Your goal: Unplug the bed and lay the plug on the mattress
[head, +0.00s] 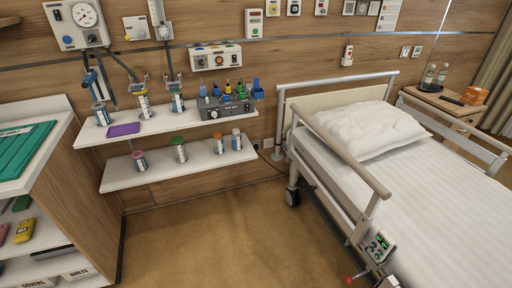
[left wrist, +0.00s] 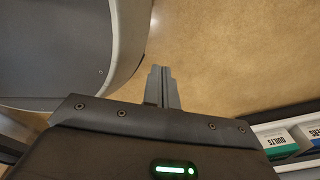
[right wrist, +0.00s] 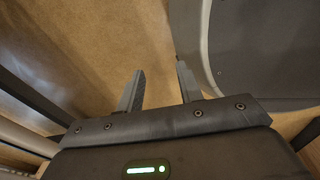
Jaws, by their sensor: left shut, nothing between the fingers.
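The bed (head: 380,110) stands at the right in the head view, with a white mattress (head: 440,180) and a pillow on it. A small pale wall socket (head: 268,143) sits low on the wood wall, left of the bed's head end. A dark cable runs beside it; the plug is too small to make out clearly. My left gripper (left wrist: 161,72) is shut and empty above the floor in the left wrist view. My right gripper (right wrist: 160,72) is open and empty above the floor in the right wrist view. Neither gripper shows in the head view.
Two wall shelves (head: 185,176) with bottles and a device stand left of the socket. A side rail (head: 335,145) and control box (head: 378,246) line the bed's near side. A cabinet (head: 85,180) is at the left. The brown floor (head: 225,235) between is clear.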

